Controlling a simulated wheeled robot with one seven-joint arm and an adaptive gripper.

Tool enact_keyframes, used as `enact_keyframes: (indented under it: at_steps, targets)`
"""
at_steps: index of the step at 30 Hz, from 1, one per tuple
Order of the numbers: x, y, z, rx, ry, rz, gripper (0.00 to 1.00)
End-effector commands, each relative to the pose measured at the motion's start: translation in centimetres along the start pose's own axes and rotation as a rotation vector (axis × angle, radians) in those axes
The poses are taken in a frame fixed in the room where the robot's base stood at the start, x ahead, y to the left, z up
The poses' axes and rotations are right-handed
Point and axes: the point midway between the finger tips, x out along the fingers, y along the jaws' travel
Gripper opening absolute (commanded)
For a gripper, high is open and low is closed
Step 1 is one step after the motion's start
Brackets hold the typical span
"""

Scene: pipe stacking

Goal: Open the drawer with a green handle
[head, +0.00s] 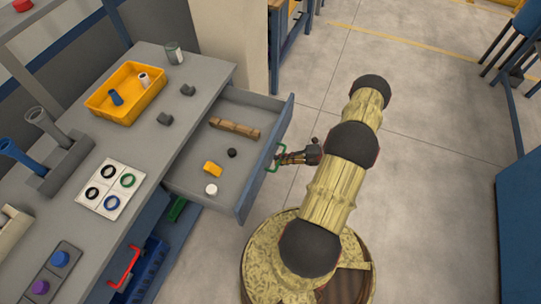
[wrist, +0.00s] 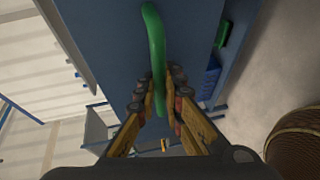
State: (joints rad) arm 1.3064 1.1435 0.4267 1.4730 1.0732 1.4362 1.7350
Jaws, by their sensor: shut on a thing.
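The drawer (head: 192,172) under the grey bench is pulled out, and its inside shows in the head view. Its green handle (head: 274,159) is on the blue front panel (head: 266,155). My gripper (head: 283,157) is at the handle, with its fingers around the bar. In the wrist view the green handle (wrist: 155,50) runs down between the two fingers of my gripper (wrist: 163,100), which are shut on it. Inside the drawer are a wooden piece (head: 235,129), a yellow block (head: 212,169), a white round piece (head: 211,189) and a small dark piece (head: 232,153).
A red handle (head: 124,267) is on a lower unit at the left. The bench top (head: 200,75) holds a yellow tray (head: 125,95), a metal cup (head: 174,53), a card with rings (head: 111,190) and upright pipes. The floor (head: 430,200) to the right is open, with a blue cabinet beyond.

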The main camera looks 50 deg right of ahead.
Motion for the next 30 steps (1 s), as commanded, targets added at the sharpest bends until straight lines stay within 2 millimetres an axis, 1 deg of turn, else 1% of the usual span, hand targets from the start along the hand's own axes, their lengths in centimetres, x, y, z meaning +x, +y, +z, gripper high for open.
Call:
enact_keyframes:
  at_steps: [3,6,17,18,27,30]
  targets:
    - [-0.77,-0.25,-0.25,0.001,-0.002,-0.002,0.00]
    - [-1.04,-0.31,-0.36,0.001,-0.002,-0.002,0.00]
    - [-1.11,-0.31,-0.37,0.000,-0.001,-0.002,0.00]
    - [-1.11,-0.31,-0.37,0.000,-0.001,-0.002,0.11]
    - [-1.09,-0.26,-0.39,0.000,-0.001,-0.001,0.28]
    - [-1.09,-0.25,-0.40,0.000,0.000,-0.001,0.29]
